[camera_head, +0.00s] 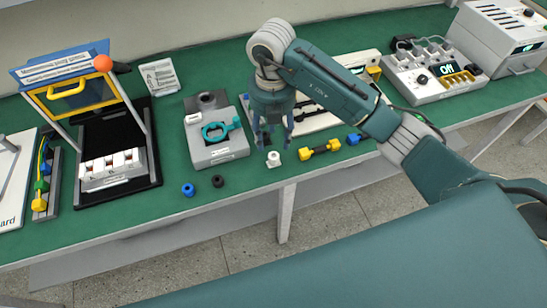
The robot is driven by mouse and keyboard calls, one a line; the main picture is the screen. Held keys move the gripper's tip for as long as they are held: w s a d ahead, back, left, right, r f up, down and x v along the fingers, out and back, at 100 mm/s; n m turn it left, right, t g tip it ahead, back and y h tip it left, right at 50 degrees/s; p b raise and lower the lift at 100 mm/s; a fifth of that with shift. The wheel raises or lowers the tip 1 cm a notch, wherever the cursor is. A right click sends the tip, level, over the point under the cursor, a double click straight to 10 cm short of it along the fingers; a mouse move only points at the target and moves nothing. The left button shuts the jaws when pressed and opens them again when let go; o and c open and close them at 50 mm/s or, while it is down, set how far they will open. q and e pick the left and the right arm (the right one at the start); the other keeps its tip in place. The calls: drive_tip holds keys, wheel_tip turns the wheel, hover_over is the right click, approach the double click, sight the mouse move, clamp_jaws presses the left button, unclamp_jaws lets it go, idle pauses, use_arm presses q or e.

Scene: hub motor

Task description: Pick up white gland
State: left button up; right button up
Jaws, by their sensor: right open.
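The white gland (273,159) is a small white part standing on the green table near its front edge. My right gripper (273,142) points down just above and behind it in the picture, with its two fingers apart. Nothing shows between the fingers, and I cannot tell the exact gap between the fingertips and the gland. My left gripper does not show.
A blue ring (187,190) and a black ring (218,181) lie to the left. A grey fixture (217,152) stands behind them. A yellow-and-black part (320,150) and a blue piece (353,139) lie to the right. The green table (250,178) is clear nearby.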

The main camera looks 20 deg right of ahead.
sight(274, 155)
wheel_tip(274, 155, down, 4)
drive_tip(key=shift+r+p, duration=0.2)
drive_tip(key=shift+p, duration=0.1)
drive_tip(key=shift+f+p, duration=0.35)
drive_tip(key=shift+f, duration=0.2)
wheel_tip(274, 155, down, 4)
drive_tip(key=shift+d+r+p, duration=0.15)
drive_tip(key=shift+p, duration=0.5)
drive_tip(key=shift+w+f, duration=0.1)
drive_tip(key=shift+f, duration=0.3)
drive_tip(key=shift+c, duration=0.5)
drive_tip(key=c, duration=1)
